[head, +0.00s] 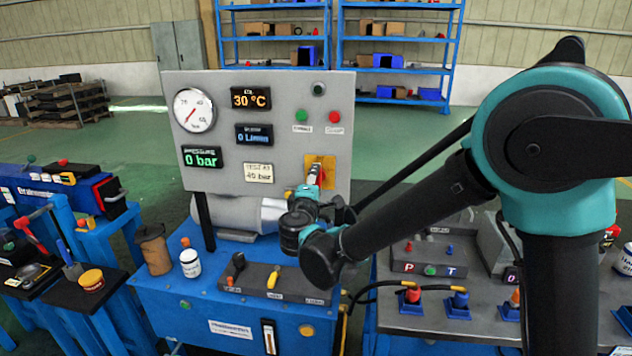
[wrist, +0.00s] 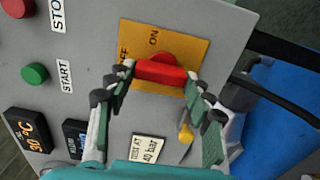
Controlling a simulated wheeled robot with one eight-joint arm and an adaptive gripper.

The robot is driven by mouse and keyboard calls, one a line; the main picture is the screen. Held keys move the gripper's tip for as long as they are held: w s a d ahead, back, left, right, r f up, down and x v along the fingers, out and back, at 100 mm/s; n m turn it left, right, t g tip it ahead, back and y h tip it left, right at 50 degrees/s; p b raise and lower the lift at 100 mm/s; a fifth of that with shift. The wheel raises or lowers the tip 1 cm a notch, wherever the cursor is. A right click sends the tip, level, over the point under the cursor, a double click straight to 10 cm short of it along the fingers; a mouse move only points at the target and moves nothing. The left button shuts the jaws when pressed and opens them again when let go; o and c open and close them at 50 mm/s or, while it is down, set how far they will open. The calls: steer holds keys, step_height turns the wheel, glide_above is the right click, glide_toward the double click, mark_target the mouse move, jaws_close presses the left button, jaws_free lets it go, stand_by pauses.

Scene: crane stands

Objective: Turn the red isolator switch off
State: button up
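The red isolator switch handle (wrist: 160,72) is on a yellow plate (wrist: 197,50) on the grey panel. In the wrist view its long side lies across the picture. Its left end is near the partly hidden OFF label, and the ON label is above its middle. My gripper (wrist: 160,74) is open, with one fingertip at each end of the handle; I cannot tell whether they touch it.
The grey panel (head: 225,90) carries displays, a gauge and the green START (head: 302,116) and red STOP (head: 334,117) buttons. A small yellow part (wrist: 185,132) is near my right finger. A blue bench (head: 200,310) with levers, a white jar (head: 190,263) and a brown cup (head: 154,249) lies below.

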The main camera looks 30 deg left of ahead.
steer(key=o, duration=0.4)
steer(key=shift+s, duration=0.15)
steer(key=v, duration=1.1)
steer(key=shift+s+d, duration=0.1)
steer(key=shift+s, duration=0.25)
